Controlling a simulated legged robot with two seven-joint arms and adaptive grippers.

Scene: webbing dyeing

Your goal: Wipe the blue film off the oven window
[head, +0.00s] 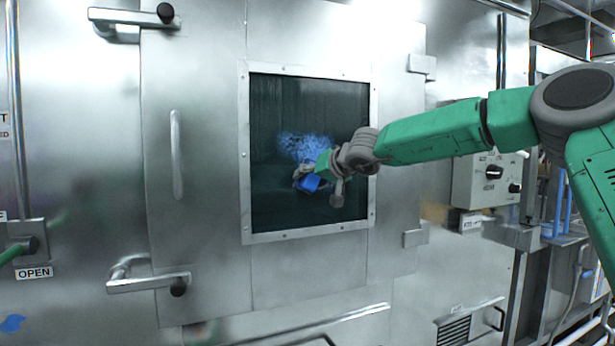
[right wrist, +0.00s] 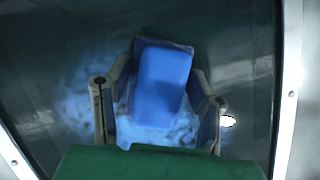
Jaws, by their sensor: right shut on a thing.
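The oven window (head: 280,210) is a dark pane in a bolted metal frame on the oven door. A patch of blue film (head: 305,147) lies on its middle, just above and left of my right gripper (head: 314,182). My right gripper is shut on a blue block-like wiper (right wrist: 162,85) and holds it at the window. Whether the block touches the glass I cannot tell. In the right wrist view the film (right wrist: 80,105) shows as a cloudy smear left of and below the block, partly hidden by the fingers.
The steel door has a vertical handle (head: 177,155) left of the window and latches (head: 148,282) at its left edge. A control box (head: 486,170) with knobs stands to the right, below my right arm. A blue spot (head: 12,323) is at the lower left.

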